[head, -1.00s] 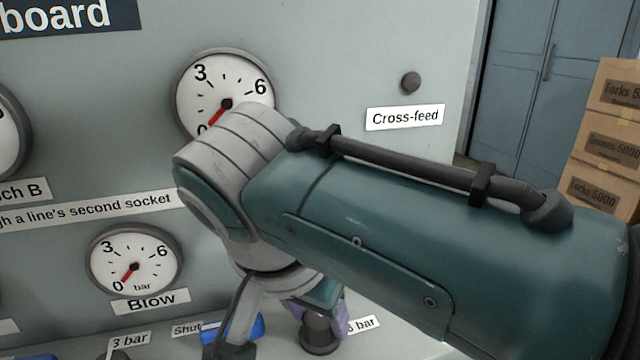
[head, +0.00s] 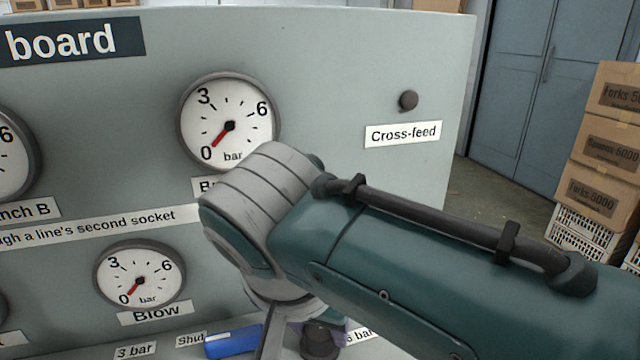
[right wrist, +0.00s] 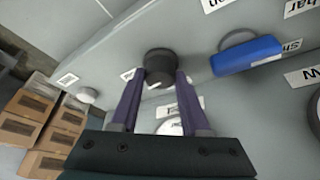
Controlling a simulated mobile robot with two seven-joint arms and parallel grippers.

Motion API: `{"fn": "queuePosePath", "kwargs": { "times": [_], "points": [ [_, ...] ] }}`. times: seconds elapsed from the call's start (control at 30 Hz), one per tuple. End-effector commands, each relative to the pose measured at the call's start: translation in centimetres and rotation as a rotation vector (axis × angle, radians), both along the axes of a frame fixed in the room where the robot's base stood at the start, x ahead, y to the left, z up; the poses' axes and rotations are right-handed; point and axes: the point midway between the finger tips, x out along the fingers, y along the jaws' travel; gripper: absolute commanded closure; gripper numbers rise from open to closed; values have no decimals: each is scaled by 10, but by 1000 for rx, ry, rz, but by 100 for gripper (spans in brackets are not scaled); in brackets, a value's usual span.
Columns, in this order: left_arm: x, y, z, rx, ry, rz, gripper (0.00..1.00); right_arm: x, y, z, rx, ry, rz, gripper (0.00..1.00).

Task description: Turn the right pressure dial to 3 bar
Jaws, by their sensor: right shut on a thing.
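The right pressure dial is a dark round knob (right wrist: 159,60) on the grey panel; it also shows at the bottom of the head view (head: 319,344), partly covered by my arm. My right gripper (right wrist: 161,77) has its two purple fingers on either side of the knob and is shut on it. A "bar" label (head: 359,335) sits to the right of the knob, its number partly hidden. The upper gauge (head: 229,105) and the Blow gauge (head: 150,268) both have red needles near 0. My left gripper is out of view.
A blue lever handle (head: 232,342) lies left of the knob, close to my right gripper; it also shows in the right wrist view (right wrist: 247,55). A small Cross-feed knob (head: 408,100) sticks out at upper right. Stacked cardboard boxes (head: 598,150) stand beyond the panel.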

Motion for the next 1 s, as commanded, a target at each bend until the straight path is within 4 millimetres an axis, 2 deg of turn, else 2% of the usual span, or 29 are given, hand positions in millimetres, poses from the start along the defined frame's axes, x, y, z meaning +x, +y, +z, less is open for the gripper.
{"fn": "queuePosePath", "kwargs": {
  "times": [0.03,0.2,0.5,0.73,1.0],
  "points": [
    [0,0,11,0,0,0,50,-1,-1,5,-1,3,33,100],
    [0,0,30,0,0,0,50,-2,-2,5,0,4,184,100],
    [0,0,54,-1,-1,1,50,-1,-4,3,1,3,469,100],
    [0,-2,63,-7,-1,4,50,0,-5,2,2,2,686,100],
    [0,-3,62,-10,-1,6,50,2,-7,-1,1,0,942,100]
  ]
}}
